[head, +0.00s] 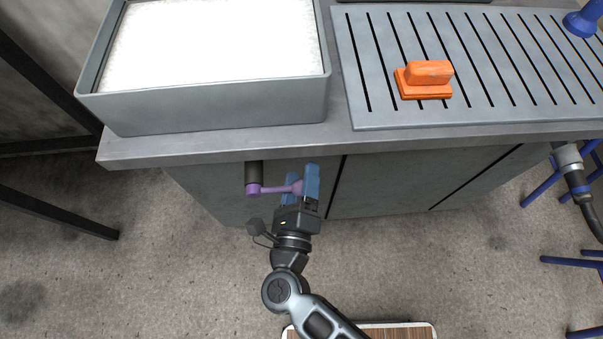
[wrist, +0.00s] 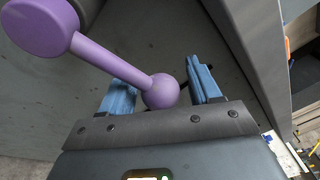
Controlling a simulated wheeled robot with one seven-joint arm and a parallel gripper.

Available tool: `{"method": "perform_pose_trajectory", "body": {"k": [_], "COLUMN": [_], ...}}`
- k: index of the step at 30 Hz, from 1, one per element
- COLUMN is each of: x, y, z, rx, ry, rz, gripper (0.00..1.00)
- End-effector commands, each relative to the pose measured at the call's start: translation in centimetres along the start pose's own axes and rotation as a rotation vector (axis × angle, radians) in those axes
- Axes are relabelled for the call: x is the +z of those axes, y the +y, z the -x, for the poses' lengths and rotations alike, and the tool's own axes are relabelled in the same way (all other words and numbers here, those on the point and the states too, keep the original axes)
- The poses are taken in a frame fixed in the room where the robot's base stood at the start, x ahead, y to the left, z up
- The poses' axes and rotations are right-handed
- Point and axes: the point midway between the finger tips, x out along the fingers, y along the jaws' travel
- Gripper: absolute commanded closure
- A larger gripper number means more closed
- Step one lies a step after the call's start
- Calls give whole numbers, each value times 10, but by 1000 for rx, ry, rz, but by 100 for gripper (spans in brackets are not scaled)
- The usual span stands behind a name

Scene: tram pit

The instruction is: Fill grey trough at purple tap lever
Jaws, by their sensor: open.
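The grey trough (head: 220,98) stands on the left of the counter in the head view, with a white, bright surface inside it. The purple tap lever (head: 272,190) sticks out to the right from a dark cylinder (head: 254,172) below the counter's front edge. My gripper (head: 306,180) is open at the lever's ball end. In the wrist view the ball end of the lever (wrist: 160,91) lies between the two blue fingers of my gripper (wrist: 165,85), with a gap on the right finger's side. Contact with the left finger cannot be told.
An orange block-like tool (head: 425,80) lies on the slotted drain board (head: 480,118) at the right. The counter edge (head: 230,148) overhangs just above my gripper. Blue stool frames (head: 570,260) and a hose (head: 575,180) stand at the far right.

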Motion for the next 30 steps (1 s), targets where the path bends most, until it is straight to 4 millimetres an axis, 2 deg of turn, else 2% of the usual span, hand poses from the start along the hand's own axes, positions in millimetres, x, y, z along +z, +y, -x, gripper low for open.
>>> {"method": "perform_pose_trajectory", "body": {"k": [11, 30], "x": [0, 0], "y": [0, 0], "z": [-6, -5], "rx": [-1, -1], "ry": [0, 0], "rz": [1, 0], "gripper": [39, 100]}}
